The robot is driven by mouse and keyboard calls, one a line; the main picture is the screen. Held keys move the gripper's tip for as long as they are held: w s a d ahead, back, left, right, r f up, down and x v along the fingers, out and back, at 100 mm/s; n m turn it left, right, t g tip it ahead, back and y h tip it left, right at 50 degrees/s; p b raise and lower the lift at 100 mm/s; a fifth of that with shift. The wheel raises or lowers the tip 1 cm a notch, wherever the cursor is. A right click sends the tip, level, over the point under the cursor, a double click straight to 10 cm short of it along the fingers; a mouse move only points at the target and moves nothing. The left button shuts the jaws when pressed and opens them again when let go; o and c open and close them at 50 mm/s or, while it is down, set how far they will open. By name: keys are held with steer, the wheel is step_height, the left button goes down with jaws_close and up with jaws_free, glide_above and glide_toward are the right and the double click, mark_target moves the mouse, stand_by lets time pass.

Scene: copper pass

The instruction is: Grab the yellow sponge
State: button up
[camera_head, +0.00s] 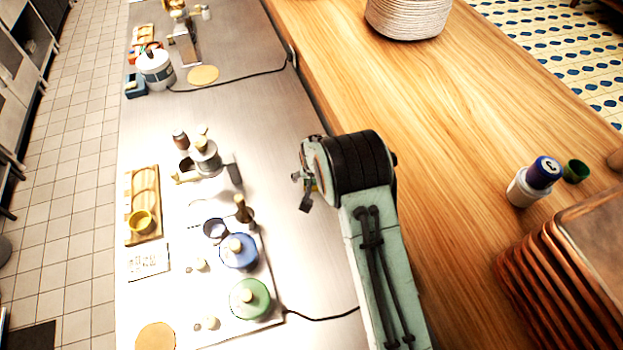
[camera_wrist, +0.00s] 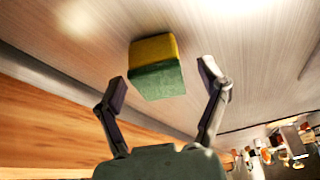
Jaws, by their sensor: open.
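The yellow sponge (camera_wrist: 155,48) shows in the wrist view as a block with a yellow part and a green part (camera_wrist: 158,82). It is on or just over the grey metal counter, beyond my fingertips and left of the middle of the gap. My gripper (camera_wrist: 168,82) is open and empty, with one finger on each side of the view. The sponge looks apart from both fingers.
The metal counter (camera_head: 290,170) meets a wooden counter (camera_head: 470,130). Left of my arm are a blue-lidded pot (camera_head: 239,252), a green-lidded pot (camera_head: 250,298) and a wooden tray (camera_head: 133,190). Stacked brown trays (camera_head: 545,290), a white bottle (camera_head: 523,190) and stacked plates (camera_head: 408,22) stand on the wood.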

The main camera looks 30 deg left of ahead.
steer(key=c, duration=1)
